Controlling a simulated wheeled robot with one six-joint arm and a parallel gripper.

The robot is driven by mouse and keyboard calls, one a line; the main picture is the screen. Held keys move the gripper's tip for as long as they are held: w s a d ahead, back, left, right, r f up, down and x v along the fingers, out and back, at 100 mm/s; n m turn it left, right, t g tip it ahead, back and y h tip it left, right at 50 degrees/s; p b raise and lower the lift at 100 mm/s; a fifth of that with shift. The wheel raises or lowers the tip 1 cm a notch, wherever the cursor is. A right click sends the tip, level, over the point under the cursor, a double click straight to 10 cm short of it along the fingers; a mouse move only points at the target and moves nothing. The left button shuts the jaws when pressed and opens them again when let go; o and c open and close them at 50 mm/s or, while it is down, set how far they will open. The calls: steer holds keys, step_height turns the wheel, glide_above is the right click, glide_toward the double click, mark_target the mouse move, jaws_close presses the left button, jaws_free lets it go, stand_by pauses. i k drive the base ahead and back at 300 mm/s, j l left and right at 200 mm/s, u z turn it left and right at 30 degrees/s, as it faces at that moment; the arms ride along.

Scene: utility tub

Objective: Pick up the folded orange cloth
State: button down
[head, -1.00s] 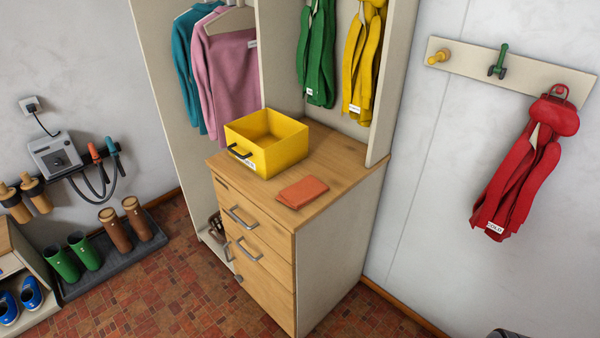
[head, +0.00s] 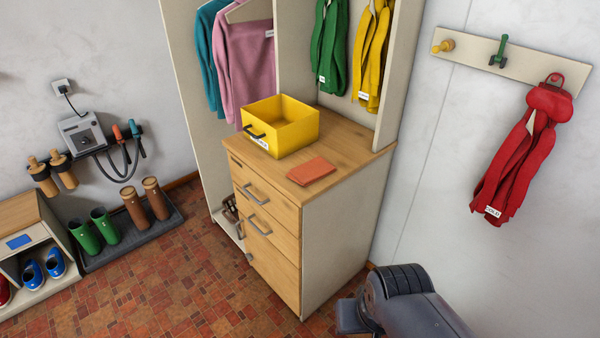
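The folded orange cloth (head: 312,170) lies flat on the wooden top of the drawer cabinet (head: 350,150), near its front right edge. It is in full view and nothing touches it. A dark grey part of my arm (head: 425,312) shows at the bottom right, in front of and below the cabinet's right side. My gripper's fingers cannot be made out in this view, and the arm part is well apart from the cloth.
An open yellow bin (head: 285,137) with a dark handle stands behind and left of the cloth. A tall side panel (head: 399,80) rises at the cabinet's back right. A red scarf (head: 520,150) hangs on the right wall. Boots (head: 104,226) stand at the left.

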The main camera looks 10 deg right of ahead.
mark_target(306, 174)
steer(key=i+u, duration=0.5)
steer(key=i+l+u, duration=0.15)
steer(key=i+u, duration=0.35)
